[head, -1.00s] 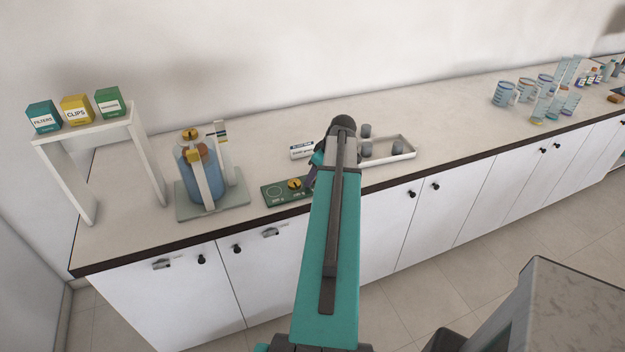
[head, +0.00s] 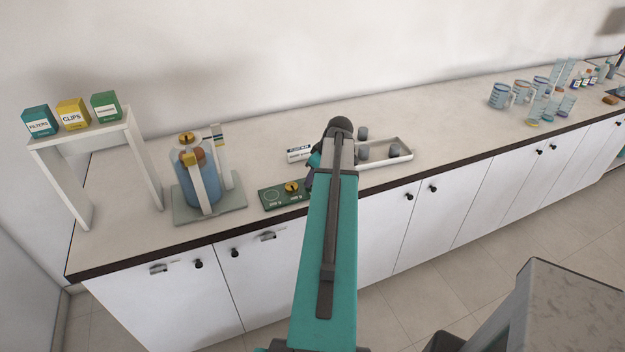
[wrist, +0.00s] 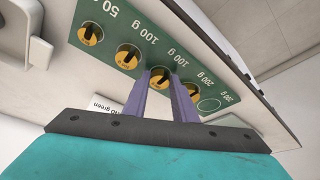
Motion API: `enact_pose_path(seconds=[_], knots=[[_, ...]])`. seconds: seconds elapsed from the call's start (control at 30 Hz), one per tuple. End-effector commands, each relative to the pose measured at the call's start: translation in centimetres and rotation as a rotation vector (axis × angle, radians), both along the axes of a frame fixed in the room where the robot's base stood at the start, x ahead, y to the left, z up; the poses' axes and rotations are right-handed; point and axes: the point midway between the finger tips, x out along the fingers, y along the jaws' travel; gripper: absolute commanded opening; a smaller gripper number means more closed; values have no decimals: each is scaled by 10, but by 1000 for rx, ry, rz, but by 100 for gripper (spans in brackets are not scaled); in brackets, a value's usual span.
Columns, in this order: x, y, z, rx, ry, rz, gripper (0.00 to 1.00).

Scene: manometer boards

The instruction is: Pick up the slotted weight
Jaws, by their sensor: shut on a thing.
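A green board (head: 268,207) with printed gram labels lies on the counter; it also shows in the wrist view (wrist: 106,12). Several brass slotted weights sit in a row on it. One weight (wrist: 160,78) is between the two purple fingers of my gripper (wrist: 160,88), which is shut on it. I cannot tell whether that weight is clear of the board. Neighbouring weights (wrist: 128,57) and (wrist: 189,89) lie close on either side. An outlined circle (wrist: 209,104) at the 200 g end is empty. In the head view my arm hides most of the gripper and held weight.
A bottle apparatus (head: 203,185) on a grey base stands left of the board. A white tray (head: 403,157) with grey cylinders is to the right. A white shelf (head: 90,135) carries boxes at far left. Glassware (head: 500,95) stands far right. The counter between tray and glassware is clear.

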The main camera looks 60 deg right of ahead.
Motion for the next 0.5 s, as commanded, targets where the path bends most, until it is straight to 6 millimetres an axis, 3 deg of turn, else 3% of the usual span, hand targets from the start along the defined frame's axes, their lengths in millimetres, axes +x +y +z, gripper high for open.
enact_pose_path(seconds=[0.5], knots=[[-4, 2, 30, -1, 0, -1, 1]])
